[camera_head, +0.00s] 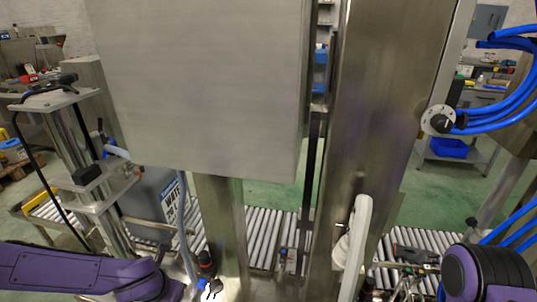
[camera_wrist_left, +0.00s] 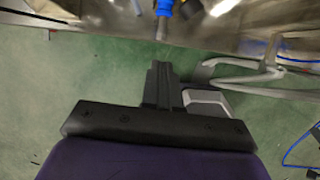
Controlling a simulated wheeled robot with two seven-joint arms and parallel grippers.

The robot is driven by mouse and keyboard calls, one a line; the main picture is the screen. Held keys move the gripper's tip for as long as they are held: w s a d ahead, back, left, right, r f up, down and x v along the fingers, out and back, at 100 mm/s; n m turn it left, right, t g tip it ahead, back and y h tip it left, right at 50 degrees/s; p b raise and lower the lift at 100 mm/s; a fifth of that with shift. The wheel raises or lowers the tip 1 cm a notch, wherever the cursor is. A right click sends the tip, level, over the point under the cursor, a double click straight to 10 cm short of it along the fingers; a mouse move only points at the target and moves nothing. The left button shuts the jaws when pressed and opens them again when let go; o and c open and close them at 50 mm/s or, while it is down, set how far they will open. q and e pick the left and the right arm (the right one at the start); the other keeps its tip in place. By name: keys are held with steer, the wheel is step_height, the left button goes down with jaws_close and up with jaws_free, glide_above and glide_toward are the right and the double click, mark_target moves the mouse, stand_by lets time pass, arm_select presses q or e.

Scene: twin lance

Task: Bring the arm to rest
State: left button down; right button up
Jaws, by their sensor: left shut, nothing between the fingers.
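My left arm (camera_head: 85,272), purple, comes in from the left along the bottom edge of the head view. Its gripper does not show clearly there. In the left wrist view my left gripper (camera_wrist_left: 161,78) is black, with its fingers together and nothing held between them. It points toward a metal edge above green floor. My right arm (camera_head: 482,272), purple and black, shows at the bottom right of the head view. My right gripper is out of view.
A large grey metal box (camera_head: 200,85) and a steel column (camera_head: 375,120) fill the middle. Roller conveyors (camera_head: 270,240) run behind them. A grey container (camera_head: 155,205) stands at left, and blue hoses (camera_head: 505,95) hang at right. A metal edge (camera_wrist_left: 230,35) crosses the top of the wrist view.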

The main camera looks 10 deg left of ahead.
arm_select(q)
steer(key=s+a+f+m+t+y, duration=0.1)
steer(key=s+a+f+m+y, duration=0.15)
steer(key=m, duration=0.65)
steer(key=s+a+f+m+y, duration=0.2)
steer(key=f+m, duration=0.2)
steer(key=m, duration=0.6)
steer(key=s+d+f+m+g, duration=0.1)
steer(key=s+d+f+m, duration=0.1)
steer(key=s+f+m, duration=0.2)
steer(key=s+d+f+m+g, duration=0.1)
steer(key=s+f+m, duration=0.4)
steer(key=s, duration=0.6)
steer(key=shift+s+d+f+h, duration=0.3)
steer(key=shift+d+f+h, duration=0.15)
steer(key=shift+f, duration=0.05)
steer(key=shift+w, duration=0.25)
